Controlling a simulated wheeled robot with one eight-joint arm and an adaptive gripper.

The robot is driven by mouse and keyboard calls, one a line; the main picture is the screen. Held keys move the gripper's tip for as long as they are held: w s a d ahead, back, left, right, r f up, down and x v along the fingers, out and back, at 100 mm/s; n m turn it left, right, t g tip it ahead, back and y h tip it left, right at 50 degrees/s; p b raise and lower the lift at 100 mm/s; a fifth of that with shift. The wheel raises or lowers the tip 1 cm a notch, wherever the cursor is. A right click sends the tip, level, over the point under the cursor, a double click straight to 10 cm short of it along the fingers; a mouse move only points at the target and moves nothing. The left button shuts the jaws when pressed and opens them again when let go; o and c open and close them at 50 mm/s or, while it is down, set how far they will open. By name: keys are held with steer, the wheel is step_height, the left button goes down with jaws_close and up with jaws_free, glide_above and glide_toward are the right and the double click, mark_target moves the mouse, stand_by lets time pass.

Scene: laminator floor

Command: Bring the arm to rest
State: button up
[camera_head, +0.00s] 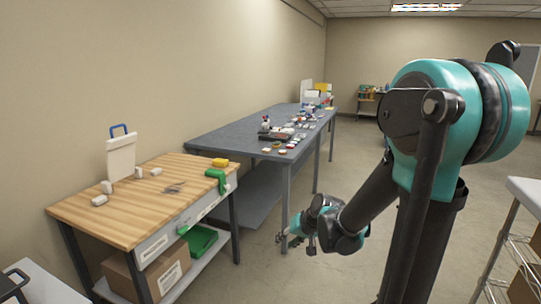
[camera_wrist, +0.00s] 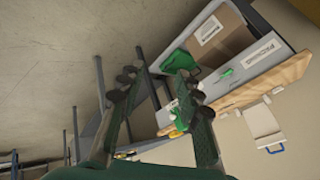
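My arm reaches down and to the left from the right side of the head view. My gripper (camera_head: 288,239) hangs in the air over the floor, in front of the grey table and to the right of the wooden workbench. In the wrist view my gripper (camera_wrist: 160,82) shows two dark green fingers spread apart, with nothing held between them. The fingers point towards the workbench, which appears tilted there.
The wooden workbench (camera_head: 125,208) carries a white board, small white blocks and a green tool. The long grey table (camera_head: 225,137) bears many small items. A wire shelf unit (camera_head: 515,240) stands at right. Open floor (camera_head: 345,165) lies between.

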steer(key=s+d+f+h, duration=0.1)
steer(key=s+d+h, duration=0.1)
steer(key=s+d, duration=0.5)
steer(key=s+d+f+g+h, duration=0.1)
steer(key=s+d+f+h, duration=0.1)
steer(key=s+d, duration=0.4)
steer(key=s+h, duration=0.1)
steer(key=s, duration=0.2)
steer(key=shift+d+f, duration=0.15)
steer(key=shift+d, duration=0.2)
